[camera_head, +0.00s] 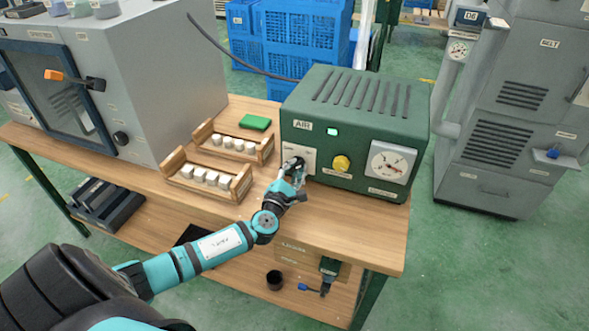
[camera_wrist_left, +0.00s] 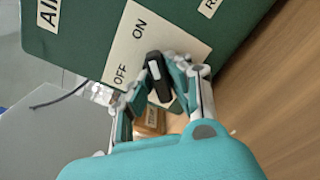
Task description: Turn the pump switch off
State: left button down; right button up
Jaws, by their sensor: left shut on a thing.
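The green pump box marked AIR (camera_head: 325,135) stands on the wooden bench. Its pale switch plate, at the box's left front, shows ON and OFF in the left wrist view (camera_wrist_left: 130,50). A black switch lever with a white stripe (camera_wrist_left: 157,78) stands out from this plate. My left gripper (camera_head: 296,170) is at the plate, and in the left wrist view its fingers (camera_wrist_left: 160,75) are shut on the lever from both sides. The fingers hide part of the lever; I cannot tell which label it is set to. My right gripper is not in view.
A yellow knob (camera_head: 341,163) and a gauge (camera_head: 390,162) sit right of the switch. Two wooden racks of white pieces (camera_head: 238,187) and a green block (camera_head: 254,122) lie left of my gripper. A grey cabinet (camera_head: 190,75) stands further left. The bench front (camera_head: 350,235) is clear.

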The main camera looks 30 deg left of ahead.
pick_arm(q)
jog(key=shift+f, duration=0.1)
dwell(0.3)
jog(key=n+b, duration=0.1)
jog(key=n, duration=0.2)
jog(key=n+b, duration=0.2)
jog(key=n, duration=0.4)
jog(key=shift+f+n, duration=0.1)
jog(key=shift+n, duration=0.2)
jog(key=n+b, duration=0.1)
jog(key=n, duration=0.3)
jog(key=shift+b, duration=0.4)
jog(key=shift+n+b, duration=0.35)
jog(key=shift+n, duration=1.75)
jog(key=c, duration=1.3)
grip_release()
